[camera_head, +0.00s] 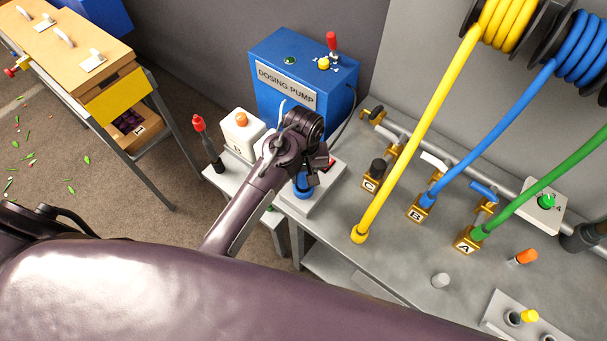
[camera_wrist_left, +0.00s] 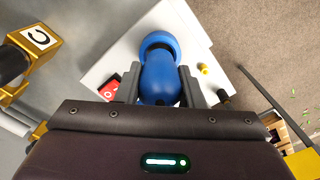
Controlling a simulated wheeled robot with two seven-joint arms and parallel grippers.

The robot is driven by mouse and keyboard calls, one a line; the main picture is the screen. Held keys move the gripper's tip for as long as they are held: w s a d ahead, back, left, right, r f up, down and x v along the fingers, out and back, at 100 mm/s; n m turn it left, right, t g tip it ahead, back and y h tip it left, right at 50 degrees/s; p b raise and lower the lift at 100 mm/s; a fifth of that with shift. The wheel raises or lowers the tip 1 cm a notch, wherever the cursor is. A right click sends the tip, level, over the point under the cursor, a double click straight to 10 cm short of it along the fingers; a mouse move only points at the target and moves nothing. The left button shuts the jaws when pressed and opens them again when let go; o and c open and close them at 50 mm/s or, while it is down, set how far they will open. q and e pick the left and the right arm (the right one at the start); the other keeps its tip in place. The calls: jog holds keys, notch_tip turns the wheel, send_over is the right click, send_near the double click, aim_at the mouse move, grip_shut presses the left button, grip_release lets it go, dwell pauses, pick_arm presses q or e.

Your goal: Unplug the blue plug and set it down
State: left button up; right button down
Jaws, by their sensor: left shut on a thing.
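The blue plug (camera_head: 302,188) is at a pale box (camera_head: 322,190) at the left end of the grey bench. My left gripper (camera_head: 305,174) reaches down over this box and is shut on the plug. In the left wrist view, the blue plug (camera_wrist_left: 160,80) sits between both fingers, with a wider blue round part beyond it over the white face. I cannot tell whether the plug is still seated in a socket. A red switch (camera_wrist_left: 109,89) is beside it. My right gripper is not in view.
A blue dosing pump (camera_head: 300,80) and a white bottle (camera_head: 242,133) stand behind the gripper. Yellow (camera_head: 420,125), blue (camera_head: 490,130) and green (camera_head: 545,190) hoses hang over the bench (camera_head: 400,265). The bench front has some clear room around a small grey knob (camera_head: 440,280).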

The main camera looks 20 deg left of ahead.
pick_arm(q)
jog(key=shift+r, duration=0.15)
jog(key=shift+r, duration=1.9)
